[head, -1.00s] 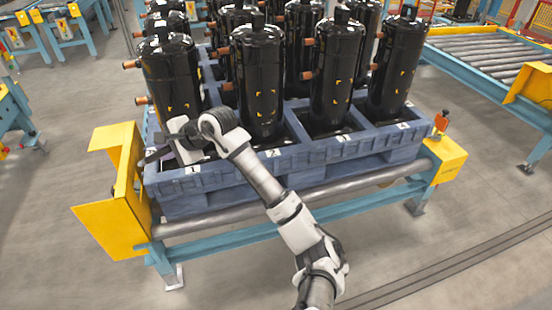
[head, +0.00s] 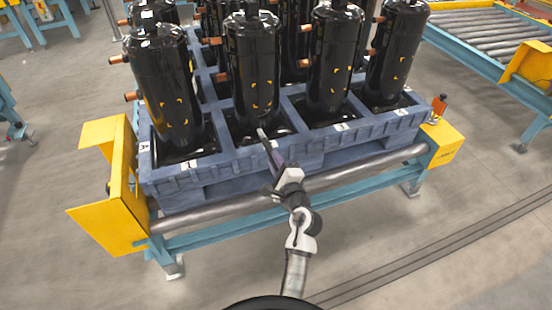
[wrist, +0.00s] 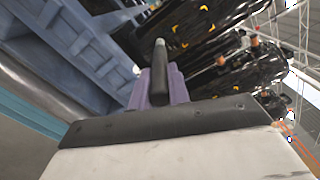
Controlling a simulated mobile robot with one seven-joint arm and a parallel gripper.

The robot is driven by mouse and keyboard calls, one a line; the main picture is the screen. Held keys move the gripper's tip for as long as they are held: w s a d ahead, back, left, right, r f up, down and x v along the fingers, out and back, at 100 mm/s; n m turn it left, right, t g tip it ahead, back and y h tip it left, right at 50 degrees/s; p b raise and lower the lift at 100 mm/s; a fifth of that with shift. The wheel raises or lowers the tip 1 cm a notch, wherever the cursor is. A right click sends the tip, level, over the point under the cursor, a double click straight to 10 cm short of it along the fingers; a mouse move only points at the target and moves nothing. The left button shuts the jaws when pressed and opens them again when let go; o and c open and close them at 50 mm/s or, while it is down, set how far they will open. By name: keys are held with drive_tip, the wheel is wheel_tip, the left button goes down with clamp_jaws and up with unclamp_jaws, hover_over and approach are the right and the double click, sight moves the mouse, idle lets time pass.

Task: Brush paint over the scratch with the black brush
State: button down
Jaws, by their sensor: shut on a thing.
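My gripper (head: 271,160) is shut on the black brush (head: 263,139), in front of the second compressor from the left (head: 250,70) in the front row. The brush points up toward the lower part of that compressor; I cannot tell whether it touches. In the wrist view the brush (wrist: 160,80) is dark with a pale tip, held between purple fingers (wrist: 177,86). Yellow corner marks show on the front compressors, including the one before the brush. I cannot make out a scratch within them.
The compressors stand in a blue pallet (head: 225,163) with numbered compartments. It rests on a roller conveyor with teal rails (head: 215,237). A yellow guard (head: 105,212) is at left, and a yellow box (head: 443,143) at right. Open floor lies in front.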

sight(269, 145)
drive_tip(key=shift+d+f, duration=0.2)
drive_tip(key=shift+d, duration=0.05)
drive_tip(key=shift+w, duration=0.1)
drive_tip(key=shift+p+x, duration=0.3)
drive_tip(key=shift+x, duration=3.55)
drive_tip(key=shift+d+r, duration=0.1)
